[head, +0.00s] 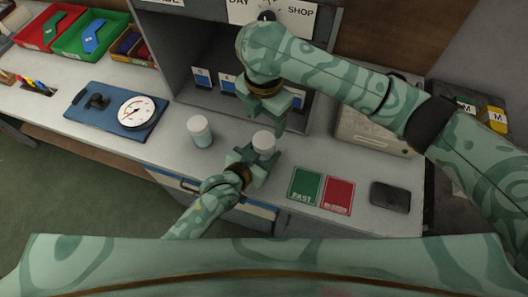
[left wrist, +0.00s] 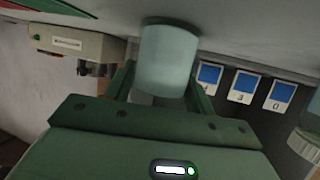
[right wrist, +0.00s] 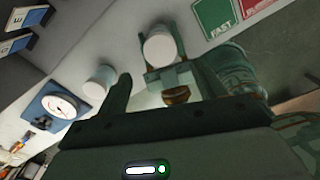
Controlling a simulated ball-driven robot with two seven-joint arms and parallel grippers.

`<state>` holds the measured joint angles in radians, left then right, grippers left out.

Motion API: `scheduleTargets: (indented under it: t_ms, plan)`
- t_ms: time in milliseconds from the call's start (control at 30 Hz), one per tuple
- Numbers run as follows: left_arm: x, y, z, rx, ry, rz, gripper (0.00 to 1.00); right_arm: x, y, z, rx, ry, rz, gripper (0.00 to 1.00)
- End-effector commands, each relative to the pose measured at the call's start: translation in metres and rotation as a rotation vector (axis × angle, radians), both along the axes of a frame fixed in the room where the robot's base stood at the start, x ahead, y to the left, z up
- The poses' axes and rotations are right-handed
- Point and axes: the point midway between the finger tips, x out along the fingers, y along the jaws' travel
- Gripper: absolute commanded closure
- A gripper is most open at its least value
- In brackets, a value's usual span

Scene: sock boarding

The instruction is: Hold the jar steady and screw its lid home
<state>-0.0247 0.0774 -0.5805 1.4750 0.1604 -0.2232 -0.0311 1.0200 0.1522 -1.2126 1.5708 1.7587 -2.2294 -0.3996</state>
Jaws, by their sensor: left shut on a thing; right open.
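A pale blue jar (left wrist: 166,62) stands between the fingers of my left gripper (head: 256,160), which is shut on it. A white lid (head: 263,138) shows on top; it also shows in the right wrist view (right wrist: 160,48). I cannot tell how far the lid is screwed down. My right gripper (head: 277,113) is open and empty, above and apart from the lid. A second pale blue jar (head: 200,134) with a white top stands apart to the left, also in the right wrist view (right wrist: 100,79).
A blue board with a dial (head: 137,111) lies left. Green (head: 305,187) and red cards (head: 338,195) and a dark pad (head: 390,196) lie right. A beige box (head: 372,131) stands behind them. A grey shelf with blue-marked cards (head: 202,77) is at the back.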

Motion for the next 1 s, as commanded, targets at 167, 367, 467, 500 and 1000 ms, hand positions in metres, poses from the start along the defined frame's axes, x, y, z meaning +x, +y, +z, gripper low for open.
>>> scheduleTargets:
  t_ms: [167, 367, 467, 500, 1000]
  plan:
    - [0.0, 0.0, 0.0, 0.001, 0.001, 0.0, 1.0, 0.0, 0.0, -0.005, 0.001, 0.002, -0.002, 0.31]
    - [0.0, 0.0, 0.0, 0.001, 0.001, 0.0, 1.0, -0.001, 0.0, -0.032, 0.0, 0.005, -0.003, 0.31]
    - [0.0, 0.0, 0.0, 0.001, 0.001, 0.0, 1.0, -0.001, 0.0, -0.048, 0.001, 0.004, -0.005, 0.31]
    - [0.0, 0.0, 0.0, 0.001, 0.001, 0.0, 1.0, -0.001, 0.0, -0.054, 0.0, 0.004, -0.004, 0.31]
    - [0.0, 0.0, 0.0, 0.001, 0.001, 0.0, 1.0, 0.0, 0.0, -0.081, 0.0, 0.0, -0.003, 0.31]
